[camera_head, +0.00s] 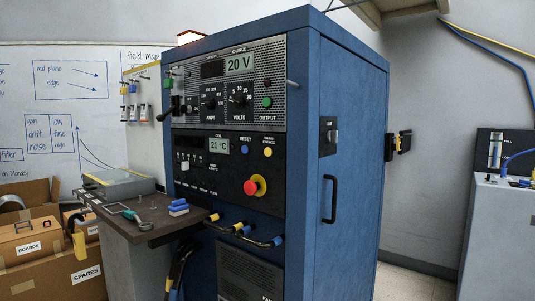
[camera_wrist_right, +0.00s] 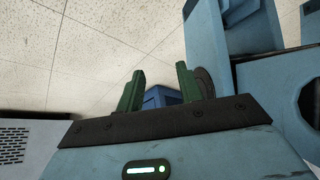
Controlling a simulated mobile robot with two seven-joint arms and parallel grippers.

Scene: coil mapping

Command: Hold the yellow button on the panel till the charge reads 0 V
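The yellow button (camera_head: 268,152) is a small round button on the dark lower panel (camera_head: 210,185) of the blue cabinet, right of a blue button (camera_head: 245,152). The charge display (camera_head: 240,64) near the cabinet's top reads 20 V. Nothing touches the yellow button, and neither gripper shows in the head view. In the right wrist view, my right gripper (camera_wrist_right: 159,82) is open, its two green fingers apart with nothing held between them. Pale floor tiles lie beyond the fingers. My left gripper is not seen.
A red stop knob (camera_head: 251,187) on a yellow ring sticks out below the buttons. Cables with yellow and blue plugs (camera_head: 240,228) cross the lower front. A dark shelf (camera_head: 150,229) with tools juts out at left; cardboard boxes (camera_head: 40,255) stand beside it. A coil display (camera_head: 219,146) reads 21 °C.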

